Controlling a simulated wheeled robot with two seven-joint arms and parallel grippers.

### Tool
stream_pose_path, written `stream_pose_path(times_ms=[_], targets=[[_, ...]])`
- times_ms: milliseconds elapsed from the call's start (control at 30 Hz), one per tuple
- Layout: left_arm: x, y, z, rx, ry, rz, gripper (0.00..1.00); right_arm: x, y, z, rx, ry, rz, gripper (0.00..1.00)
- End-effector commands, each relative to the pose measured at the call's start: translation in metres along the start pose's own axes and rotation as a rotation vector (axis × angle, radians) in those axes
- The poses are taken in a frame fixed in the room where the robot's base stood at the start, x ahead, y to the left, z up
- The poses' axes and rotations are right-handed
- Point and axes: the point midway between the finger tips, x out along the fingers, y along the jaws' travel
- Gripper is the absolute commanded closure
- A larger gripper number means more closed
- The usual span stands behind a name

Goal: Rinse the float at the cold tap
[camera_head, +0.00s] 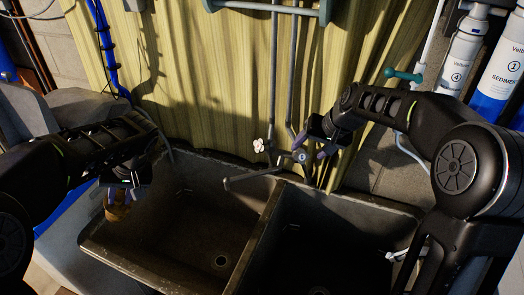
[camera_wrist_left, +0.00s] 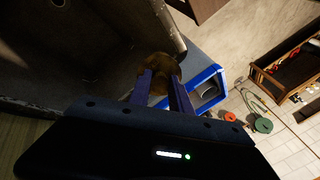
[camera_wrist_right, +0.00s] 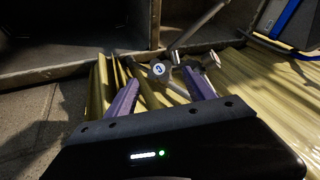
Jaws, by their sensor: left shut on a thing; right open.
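My left gripper (camera_head: 122,186) is shut on the float (camera_head: 117,209), a brown rounded piece, above the left end of the left basin. In the left wrist view the float (camera_wrist_left: 160,70) sits between the fingertips (camera_wrist_left: 162,84). My right gripper (camera_head: 320,148) is open beside the tap. In the right wrist view the blue-marked cold tap handle (camera_wrist_right: 158,70) appears between the open fingertips (camera_wrist_right: 158,80); I cannot tell whether they touch it. The handle (camera_head: 300,156) also shows in the head view. The spout (camera_head: 250,177) points left over the left basin, apart from the float. No water is visible.
The double stone sink has a left basin (camera_head: 185,235) and a dark right basin (camera_head: 345,235) with a divider between. A second, pale tap handle (camera_head: 259,145) is left of the cold one. Filter cylinders (camera_head: 500,75) hang at right. A blue crate (camera_wrist_left: 207,88) stands below the sink.

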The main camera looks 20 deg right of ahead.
Motion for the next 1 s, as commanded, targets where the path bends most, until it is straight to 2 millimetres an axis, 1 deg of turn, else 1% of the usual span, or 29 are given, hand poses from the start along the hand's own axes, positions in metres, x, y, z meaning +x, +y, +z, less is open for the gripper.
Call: stream_pose_path(times_ms=[33,100,200,300,433,667,767,1000], targets=[[-0.003,-0.002,-0.001,0.0,0.0,0.0,1.0,0.01,0.001,0.001,0.0,-0.005,0.005,0.38],[-0.005,-0.003,-0.002,0.0,0.0,0.0,1.0,0.023,0.001,0.0,0.001,-0.004,0.004,0.38],[-0.007,-0.004,-0.002,0.0,0.0,0.0,1.0,0.038,0.001,0.0,0.001,-0.002,0.003,0.38],[-0.009,-0.004,-0.002,0.0,0.0,0.0,1.0,0.049,0.0,0.0,0.0,-0.001,0.001,0.38],[-0.009,-0.004,-0.003,0.0,0.0,0.0,1.0,0.055,0.0,0.0,0.0,0.001,0.0,0.38],[-0.009,-0.004,-0.002,0.0,0.0,0.0,1.0,0.056,0.0,0.0,0.0,0.001,0.0,0.38],[-0.009,-0.004,-0.002,0.0,0.0,0.0,1.0,0.056,0.0,0.0,0.0,0.001,0.0,0.44],[-0.009,-0.004,-0.002,0.0,0.0,0.0,1.0,0.056,0.0,0.0,0.0,0.001,0.0,0.64]])
